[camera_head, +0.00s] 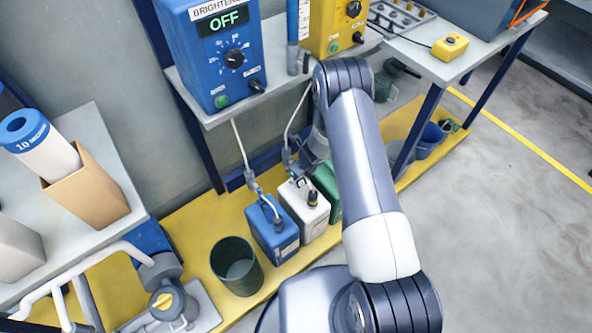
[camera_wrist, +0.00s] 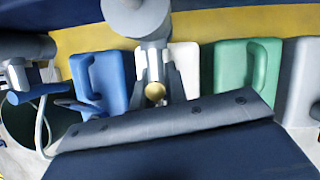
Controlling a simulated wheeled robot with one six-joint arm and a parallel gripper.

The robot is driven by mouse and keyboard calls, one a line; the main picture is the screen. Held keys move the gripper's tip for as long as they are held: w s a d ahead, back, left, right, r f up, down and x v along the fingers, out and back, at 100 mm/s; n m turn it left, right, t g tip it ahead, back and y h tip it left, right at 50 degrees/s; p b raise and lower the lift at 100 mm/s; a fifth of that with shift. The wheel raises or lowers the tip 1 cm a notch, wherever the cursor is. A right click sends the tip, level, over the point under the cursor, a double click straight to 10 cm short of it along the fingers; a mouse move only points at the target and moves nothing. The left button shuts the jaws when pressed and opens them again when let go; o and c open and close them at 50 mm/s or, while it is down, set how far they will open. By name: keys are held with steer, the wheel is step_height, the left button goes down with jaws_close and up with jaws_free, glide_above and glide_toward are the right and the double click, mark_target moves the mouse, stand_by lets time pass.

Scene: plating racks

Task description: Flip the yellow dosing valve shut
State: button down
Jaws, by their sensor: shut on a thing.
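My gripper (camera_head: 304,158) is low in front of the shelf, above the white canister (camera_head: 303,212). Much of it is behind my arm. It is shut on a small grey fitting, taken to be the dosing valve (camera_head: 287,159), at the lower end of the thin tube below the yellow unit (camera_head: 333,28). In the wrist view the fingers (camera_wrist: 156,78) are close together over the white canister (camera_wrist: 186,66). A small yellowish round piece (camera_wrist: 155,92) shows by their tips. The valve's lever position cannot be made out.
A blue canister (camera_head: 270,232) and a green canister (camera_head: 327,182) flank the white one. A dark bucket (camera_head: 237,268) stands to their left. A blue unit (camera_head: 215,60) reading OFF is on the shelf. A yellow valve knob (camera_head: 164,301) is on the piping at lower left.

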steer(key=shift+f+h+b, duration=0.15)
steer(key=shift+h+b, duration=0.15)
steer(key=shift+b, duration=0.4)
steer(key=shift+w+d+t+h+b, duration=0.1)
steer(key=shift+t+h+b, duration=0.3)
steer(key=shift+b, duration=0.25)
steer(key=shift+w+d+n+t+h+b, duration=0.15)
steer(key=shift+n+t+h+b, duration=0.4)
steer(key=shift+b, duration=0.75)
steer(key=shift+h, duration=0.35)
steer(key=n+t+h+b, duration=0.1)
steer(key=t+h+b, duration=0.2)
steer(key=b, duration=0.3)
steer(key=r+n+t+h+b, duration=0.1)
steer(key=t+h+b, duration=0.2)
steer(key=b, duration=0.3)
steer(key=d+r+n+t+h+b, duration=0.1)
steer(key=t+h+b, duration=0.2)
steer(key=b, duration=0.3)
steer(key=shift+w+h+b, duration=0.25)
steer(key=shift+h+b, duration=0.05)
steer(key=shift+b, duration=0.05)
steer(key=shift+r, duration=0.1)
